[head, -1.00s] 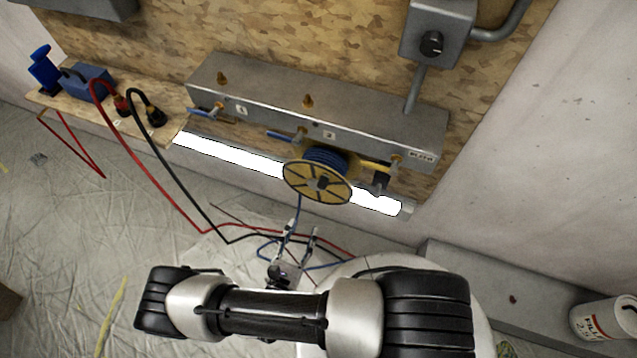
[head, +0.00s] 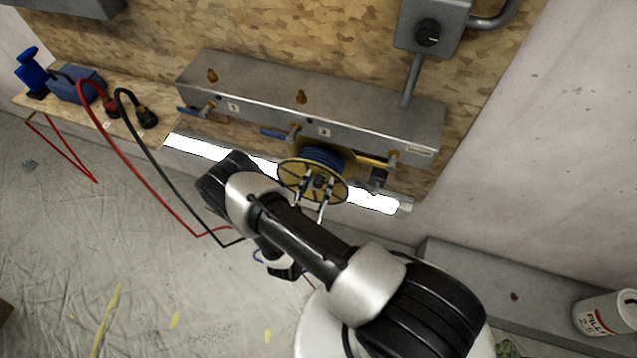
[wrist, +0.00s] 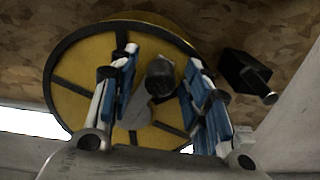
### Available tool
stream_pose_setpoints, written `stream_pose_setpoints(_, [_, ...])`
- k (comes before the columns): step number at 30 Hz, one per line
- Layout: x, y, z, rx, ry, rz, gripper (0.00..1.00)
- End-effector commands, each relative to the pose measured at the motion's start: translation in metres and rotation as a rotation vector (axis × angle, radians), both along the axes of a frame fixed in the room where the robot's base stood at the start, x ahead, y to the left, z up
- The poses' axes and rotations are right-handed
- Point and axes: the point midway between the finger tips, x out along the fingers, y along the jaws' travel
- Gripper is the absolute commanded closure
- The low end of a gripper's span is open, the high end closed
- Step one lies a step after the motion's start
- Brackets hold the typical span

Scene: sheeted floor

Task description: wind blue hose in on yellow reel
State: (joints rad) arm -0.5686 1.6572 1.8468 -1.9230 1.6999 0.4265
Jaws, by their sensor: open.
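The yellow reel (head: 300,187) hangs under the grey metal box on the wall, with blue hose (head: 322,155) wound on its drum. My gripper (head: 312,194) is in front of the reel's face, open. In the wrist view the open fingers of my gripper (wrist: 155,90) stand on either side of a dark knob (wrist: 161,77) on the yellow reel (wrist: 92,52). I cannot tell whether the fingers touch it.
The grey metal box (head: 360,122) carries several taps and sits above a bright light strip (head: 195,147). Red and black cables run from the shelf (head: 75,117) to the floor. A dark fitting (wrist: 246,76) is right of the reel.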

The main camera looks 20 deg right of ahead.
Motion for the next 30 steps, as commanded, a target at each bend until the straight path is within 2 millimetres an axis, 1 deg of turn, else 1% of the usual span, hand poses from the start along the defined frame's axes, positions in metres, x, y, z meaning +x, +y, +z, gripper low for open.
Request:
stream_pose_setpoints(4, [0.0063, -0.0046, 0.0004, 0.001, -0.002, 0.000, 0.56])
stream_pose_setpoints(12, [0.0069, -0.0050, 0.0006, 0.000, -0.001, 0.000, 0.56])
stream_pose_setpoints(30, [0.0066, -0.0049, 0.0004, 0.000, -0.001, 0.000, 0.96])
